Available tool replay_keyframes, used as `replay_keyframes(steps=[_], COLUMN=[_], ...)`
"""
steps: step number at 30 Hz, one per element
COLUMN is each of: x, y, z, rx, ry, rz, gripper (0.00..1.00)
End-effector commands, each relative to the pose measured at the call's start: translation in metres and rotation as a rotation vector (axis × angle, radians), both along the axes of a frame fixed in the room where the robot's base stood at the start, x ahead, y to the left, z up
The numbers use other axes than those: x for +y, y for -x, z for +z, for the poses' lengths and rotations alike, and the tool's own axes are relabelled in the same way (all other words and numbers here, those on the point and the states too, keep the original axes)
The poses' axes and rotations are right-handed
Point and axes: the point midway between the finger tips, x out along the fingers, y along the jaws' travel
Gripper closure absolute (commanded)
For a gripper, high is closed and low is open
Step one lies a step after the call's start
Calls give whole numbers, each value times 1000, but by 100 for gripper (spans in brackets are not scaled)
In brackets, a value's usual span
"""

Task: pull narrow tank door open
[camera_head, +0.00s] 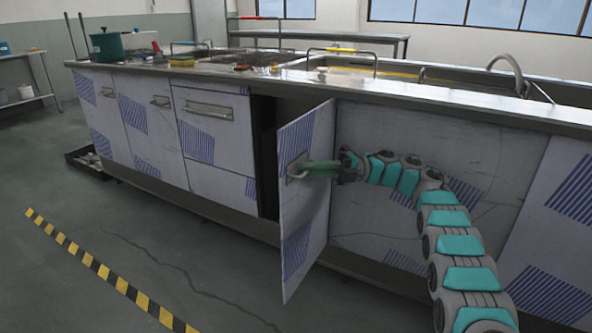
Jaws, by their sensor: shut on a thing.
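The narrow tank door (305,215) is a pale panel with blue striped patches. It stands swung out from the counter front, hinged at its right side, with a dark opening (264,150) showing to its left. My gripper (300,170) is shut on the door's handle at the door's upper middle, reaching in from the right. My arm runs from the lower right corner up to the door.
The long tank counter (215,215) has closed doors to the left and fixed panels to the right. Sinks, taps and a green pot (107,46) are on top. A black tray (90,163) lies on the floor at the left. The floor left of the door is clear, with a yellow-black stripe (105,272).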

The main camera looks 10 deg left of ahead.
Motion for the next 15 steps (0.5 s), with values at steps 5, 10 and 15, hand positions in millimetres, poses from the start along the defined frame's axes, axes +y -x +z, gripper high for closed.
replay_keyframes(steps=[5,10,15], x=[-7,-8,-8], y=[1,1,1], z=[-2,-2,-2], rx=[2,2,3], ry=[1,2,2], rz=[11,13,14], gripper=[100,100,100])
